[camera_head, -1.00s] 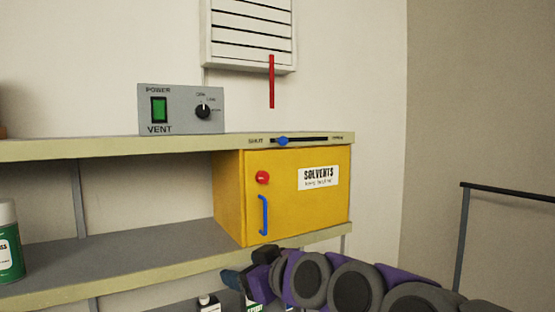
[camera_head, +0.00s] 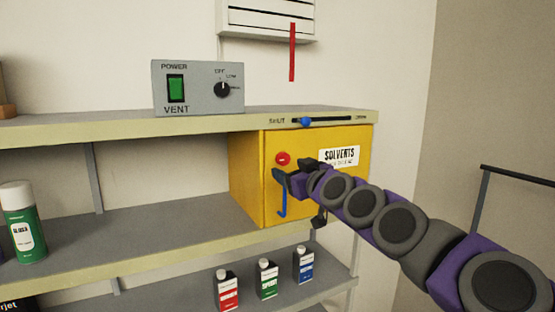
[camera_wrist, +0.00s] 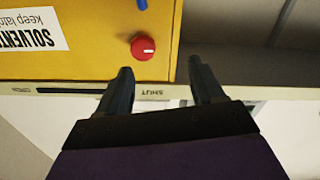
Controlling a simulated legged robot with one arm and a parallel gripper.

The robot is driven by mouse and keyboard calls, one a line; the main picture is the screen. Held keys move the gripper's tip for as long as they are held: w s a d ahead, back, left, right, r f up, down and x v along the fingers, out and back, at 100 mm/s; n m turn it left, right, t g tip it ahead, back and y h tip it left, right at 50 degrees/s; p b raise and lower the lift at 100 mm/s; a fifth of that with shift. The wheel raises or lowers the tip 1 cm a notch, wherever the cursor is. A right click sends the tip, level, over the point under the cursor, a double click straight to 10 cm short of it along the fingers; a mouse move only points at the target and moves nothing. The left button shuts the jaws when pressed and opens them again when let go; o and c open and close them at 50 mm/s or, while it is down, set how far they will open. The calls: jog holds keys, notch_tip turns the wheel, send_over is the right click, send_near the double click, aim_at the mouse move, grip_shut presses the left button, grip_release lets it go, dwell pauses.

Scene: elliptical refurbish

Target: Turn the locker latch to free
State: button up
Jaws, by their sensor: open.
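The yellow solvents locker (camera_head: 246,178) sits on the shelf under the top board. Its red round latch knob (camera_head: 283,158) is on the front near the left edge. It also shows in the wrist view (camera_wrist: 143,46), upside down, with a short white mark on it. My gripper (camera_head: 284,174) is in front of the locker just below the knob. In the wrist view my gripper (camera_wrist: 160,75) has its fingers apart with nothing between them; the knob lies beyond the fingertips, nearer the left finger, and looks untouched. The blue door handle (camera_head: 283,205) is partly hidden by my gripper.
A slider with a blue knob (camera_head: 306,122) is on the shelf edge above the locker, near SHUT. The vent box (camera_head: 198,87) stands on top. A spray can (camera_head: 24,230) is at left, and small bottles (camera_head: 267,279) stand below.

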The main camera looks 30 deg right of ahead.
aim_at(285, 161)
jog(key=shift+w+d+r+p, duration=0.1)
jog(key=shift+w+d+p, duration=0.2)
jog(key=shift+w, duration=0.7)
jog(key=shift+w+d+r+p, duration=0.1)
jog(key=shift+w+d, duration=0.25)
jog(key=shift+w, duration=0.7)
jog(key=shift+w+d+r+p, duration=0.1)
jog(key=shift+w+d+p, duration=0.2)
jog(key=shift+w, duration=0.7)
jog(key=shift+w+a+f, duration=0.1)
jog(key=shift+w+f, duration=0.15)
jog(key=shift+w, duration=0.25)
jog(key=shift+w+a+f, duration=0.1)
jog(key=shift+w+f, duration=0.1)
jog(key=shift+w, duration=0.3)
jog(key=shift+r, duration=0.1)
jog(key=shift+c, duration=1)
jog(key=shift+d, duration=0.6)
jog(key=c, duration=0.6)
jog(key=shift+a, duration=0.1)
jog(key=shift+c, duration=1.3)
